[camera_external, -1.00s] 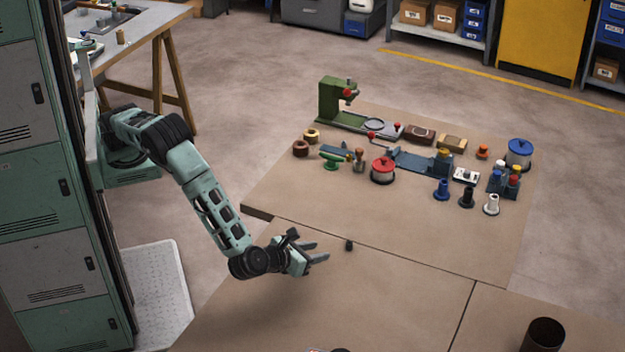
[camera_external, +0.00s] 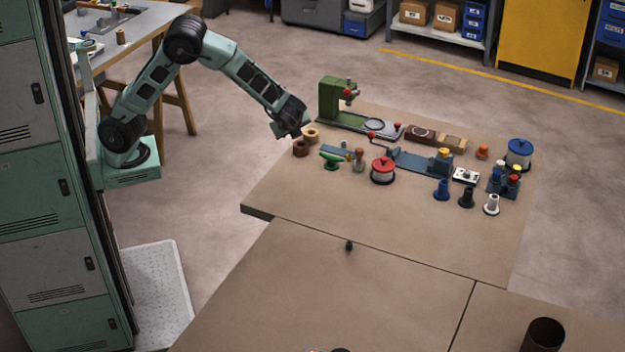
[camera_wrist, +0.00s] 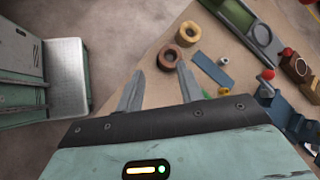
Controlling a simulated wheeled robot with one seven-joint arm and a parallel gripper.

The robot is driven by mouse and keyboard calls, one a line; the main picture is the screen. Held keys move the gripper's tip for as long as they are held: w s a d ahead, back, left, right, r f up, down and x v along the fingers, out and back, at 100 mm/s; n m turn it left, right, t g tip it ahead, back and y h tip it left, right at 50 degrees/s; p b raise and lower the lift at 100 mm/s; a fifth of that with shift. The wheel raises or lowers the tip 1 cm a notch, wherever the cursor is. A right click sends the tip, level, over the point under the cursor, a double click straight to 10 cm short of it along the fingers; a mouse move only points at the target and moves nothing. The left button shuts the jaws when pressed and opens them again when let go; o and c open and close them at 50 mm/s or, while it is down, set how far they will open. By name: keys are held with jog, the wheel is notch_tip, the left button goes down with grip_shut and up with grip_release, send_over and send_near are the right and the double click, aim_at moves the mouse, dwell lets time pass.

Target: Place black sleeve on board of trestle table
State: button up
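The black sleeve (camera_external: 466,198), a small flanged tube, stands upright on the brown worktop, between a blue sleeve (camera_external: 442,190) and a white sleeve (camera_external: 491,204). It does not show in the wrist view. A table with slanted wooden legs and a grey top (camera_external: 145,32), likely the trestle table, stands at the upper left. My gripper (camera_external: 296,130) is above the worktop's left edge, well left of the black sleeve. In the wrist view, its fingers (camera_wrist: 160,72) are apart with nothing between them. A brown ring (camera_wrist: 167,58) lies just past the fingertips.
A green press (camera_external: 335,100), a red-lidded pot (camera_external: 383,171), a blue-lidded pot (camera_external: 519,152) and several small parts crowd the worktop's back. Its front half is mostly clear. A dark cylinder (camera_external: 543,336) stands front right. Green lockers (camera_external: 50,190) stand at left.

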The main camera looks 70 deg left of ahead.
jog(key=s+a+r+n+g+h, duration=0.1)
jog(key=s+a+n+g, duration=0.2)
jog(key=a, duration=0.4)
jog(key=s+a+r+n+h, duration=0.1)
jog(key=s+a+n, duration=0.35)
jog(key=a, duration=0.25)
jog(key=s+a+n+g+h, duration=0.1)
jog(key=s+a+n+h, duration=0.2)
jog(key=s+a+n, duration=0.5)
jog(key=s+a, duration=0.2)
jog(key=s, duration=0.4)
jog(key=shift+s+a+r+h, duration=0.15)
jog(key=shift+r+h, duration=0.05)
jog(key=shift+h, duration=0.1)
jog(key=shift+o, duration=0.5)
jog(key=s+n+t+h, duration=0.1)
jog(key=s+n+h, duration=0.1)
jog(key=s+n, duration=0.6)
jog(key=s, duration=0.2)
jog(key=shift+s+a+f, duration=0.3)
jog(key=shift+a, duration=0.1)
